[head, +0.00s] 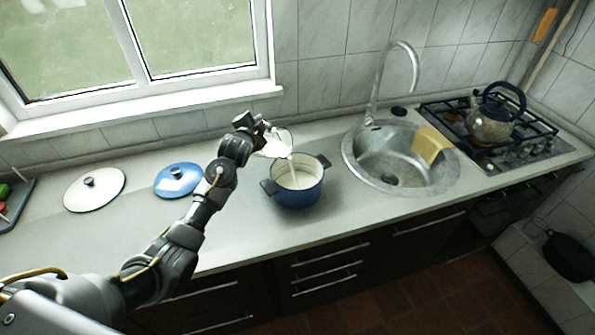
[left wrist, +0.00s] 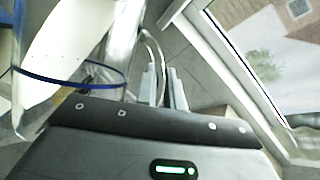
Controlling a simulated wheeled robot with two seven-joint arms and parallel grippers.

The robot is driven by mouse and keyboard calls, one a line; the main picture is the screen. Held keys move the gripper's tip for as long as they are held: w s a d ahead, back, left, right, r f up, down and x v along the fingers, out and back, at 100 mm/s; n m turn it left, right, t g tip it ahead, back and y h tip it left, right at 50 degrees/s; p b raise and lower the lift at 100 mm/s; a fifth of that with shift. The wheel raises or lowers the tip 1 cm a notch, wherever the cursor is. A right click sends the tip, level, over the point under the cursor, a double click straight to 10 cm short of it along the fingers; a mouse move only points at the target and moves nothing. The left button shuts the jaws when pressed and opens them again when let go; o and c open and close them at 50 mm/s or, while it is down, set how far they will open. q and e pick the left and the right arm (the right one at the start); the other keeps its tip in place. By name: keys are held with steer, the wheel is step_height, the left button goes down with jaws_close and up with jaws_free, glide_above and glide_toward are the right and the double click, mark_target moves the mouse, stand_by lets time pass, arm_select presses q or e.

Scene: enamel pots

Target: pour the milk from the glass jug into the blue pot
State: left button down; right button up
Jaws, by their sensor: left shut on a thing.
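The blue pot (head: 297,192) stands upright on the counter, left of the sink, with dark side handles and no lid on it. The glass jug (head: 277,143) is tilted above the pot's back left rim. A white stream of milk (head: 292,170) falls from the jug into the pot, and white liquid shows inside. My left gripper (head: 262,128) is shut on the jug. In the left wrist view the gripper's fingers (left wrist: 165,85) are close together beside the clear jug (left wrist: 122,42). The blue pot's rim (left wrist: 70,82) shows at the left there. My right gripper is not in view.
A blue lid (head: 178,180) and a cream lid (head: 95,189) lie on the counter to the left. The sink (head: 400,158) with its tall tap is right of the pot, with a yellow cloth (head: 430,146) on its edge. A kettle (head: 492,118) stands on the hob.

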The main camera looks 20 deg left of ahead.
arm_select(q)
steer(key=shift+s+r, duration=0.15)
steer(key=shift+d+b, duration=0.3)
steer(key=shift+b, duration=0.05)
steer(key=shift+m, duration=0.3)
steer(key=shift+s, duration=0.15)
steer(key=shift+b, duration=0.3)
